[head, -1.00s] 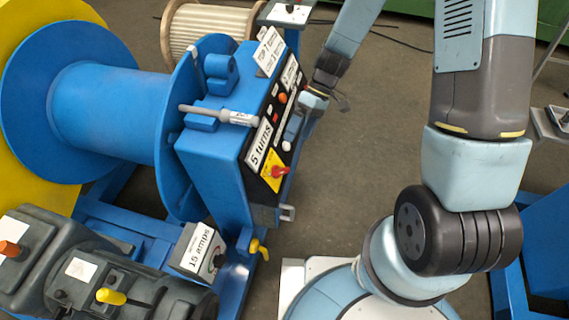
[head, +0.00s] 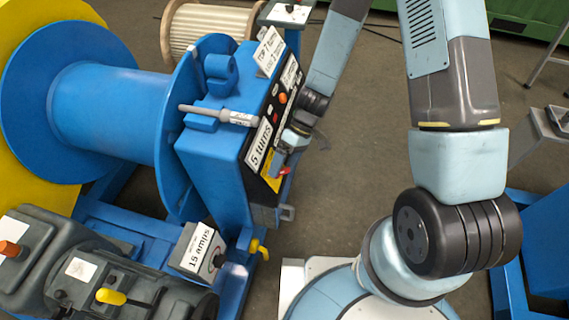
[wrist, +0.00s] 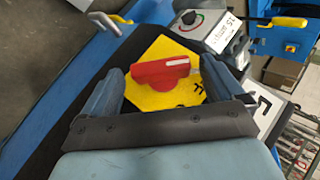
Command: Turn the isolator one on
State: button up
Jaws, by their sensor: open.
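The isolator is a red rotary handle (wrist: 161,71) on a yellow plate (wrist: 165,48) on the black face of the blue control box. In the wrist view the handle lies across the plate, and part of the plate's lettering is covered. My gripper (wrist: 160,85) is open, with one finger to the left of the handle and the other to its right. I cannot tell whether either finger touches it. In the head view my gripper (head: 287,155) is at the lower part of the panel and hides much of the plate; the red handle's tip (head: 285,170) shows below it.
The blue control box (head: 215,165) carries a "5 turns" label (head: 259,144) and an orange button (head: 282,98). Open floor (head: 365,140) lies to the right of the panel.

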aim_at(289, 171)
jog(key=c, duration=1)
jog(key=shift+c, duration=0.2)
jog(key=shift+d, duration=0.1)
jog(key=shift+w+d+f+m+g+y, duration=0.1)
jog(key=shift+w+f+m+g+y, duration=0.1)
jog(key=shift+m+g+y, duration=0.4)
jog(key=shift+w+d+f+m+g+y, duration=0.1)
jog(key=shift+f+m+g+y, duration=0.05)
jog(key=shift+m+g+y, duration=0.4)
jog(key=m+g+y, duration=0.2)
jog(key=m+y, duration=0.1)
jog(key=shift+d+f+m, duration=0.15)
jog(key=shift+f+m, duration=0.1)
jog(key=shift+f, duration=0.1)
jog(key=m+y, duration=0.2)
jog(key=f+m+y, duration=0.1)
jog(key=m+y, duration=0.1)
jog(key=y, duration=0.1)
jog(key=shift+s+d+m, duration=0.2)
jog(key=shift+m, duration=0.2)
jog(key=shift+s+f+m+t+y, duration=0.15)
jog(key=shift+m+t+y, duration=0.25)
jog(key=shift+m+y, duration=0.7)
jog(key=shift+s+f+m+t+y, duration=0.1)
jog(key=shift+m+t+y, duration=0.25)
jog(key=shift+m+y, duration=0.75)
jog(key=shift+m, duration=0.5)
